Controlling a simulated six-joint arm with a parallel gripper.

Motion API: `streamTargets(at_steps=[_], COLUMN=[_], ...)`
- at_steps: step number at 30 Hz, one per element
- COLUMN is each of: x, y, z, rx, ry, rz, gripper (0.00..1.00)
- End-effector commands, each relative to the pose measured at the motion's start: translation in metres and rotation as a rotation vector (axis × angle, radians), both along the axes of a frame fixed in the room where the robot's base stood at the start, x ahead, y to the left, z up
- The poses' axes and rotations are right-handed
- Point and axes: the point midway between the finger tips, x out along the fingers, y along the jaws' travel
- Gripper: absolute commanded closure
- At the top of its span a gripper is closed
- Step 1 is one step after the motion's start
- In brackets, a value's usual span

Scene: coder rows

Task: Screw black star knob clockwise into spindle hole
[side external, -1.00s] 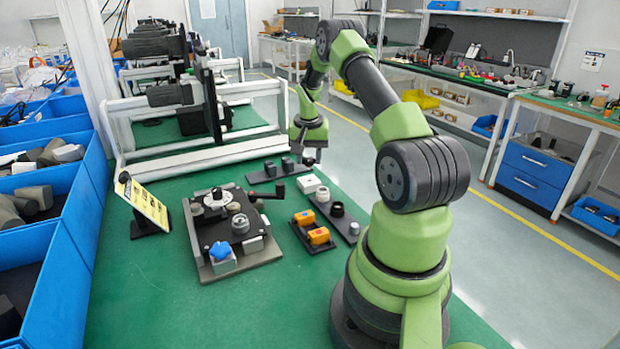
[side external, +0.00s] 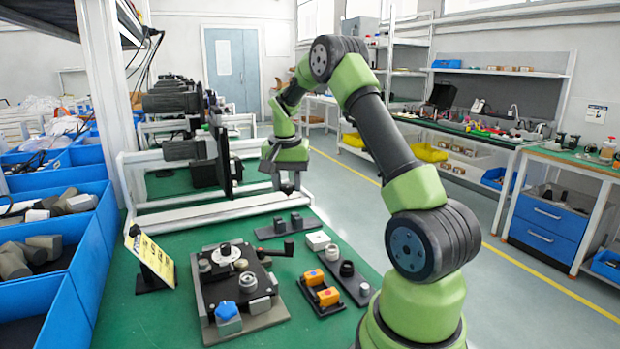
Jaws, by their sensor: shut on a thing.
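My gripper (side external: 287,187) hangs down at the far end of the green bench, above a dark holder with two dark upright pegs (side external: 285,226). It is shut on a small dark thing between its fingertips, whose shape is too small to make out. I cannot tell whether it is the black star knob. The fixture plate (side external: 207,292) stands nearer the camera, to the left. It carries a blue star knob (side external: 228,311), a grey ring (side external: 248,282), a pale disc with a dark top (side external: 225,252) and a black-ended lever (side external: 288,248). I cannot tell which part has the spindle hole.
Right of the fixture lie two orange blocks (side external: 320,287) on a dark base, a white block (side external: 317,240) and a grey strip with round parts (side external: 348,278). A yellow sign (side external: 153,258) stands left. Blue bins (side external: 30,312) line the left edge. A white frame (side external: 215,205) stands behind.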

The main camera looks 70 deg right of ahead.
Motion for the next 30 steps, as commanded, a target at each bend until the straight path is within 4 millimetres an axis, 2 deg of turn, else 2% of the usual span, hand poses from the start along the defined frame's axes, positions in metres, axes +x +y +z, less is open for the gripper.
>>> streamTargets(at_steps=[1, 6, 9, 15, 17, 24, 30], x=[0.008, 0.022, 0.023, 0.018, 0.016, 0.016, 0.016], y=[0.02, 0.088, 0.12, 0.164, 0.171, 0.168, 0.168], z=[0.001, 0.001, 0.0, -0.001, -0.004, -0.041, -0.058], rx=[0.001, -0.002, -0.003, -0.005, -0.005, -0.005, -0.004], ry=[0.002, 0.002, 0.0, -0.004, -0.004, -0.002, -0.003], rz=[0.012, 0.016, 0.014, 0.01, 0.009, 0.004, 0.004], gripper=[0.91, 0.91, 0.91, 0.91, 0.91, 0.91, 0.91])
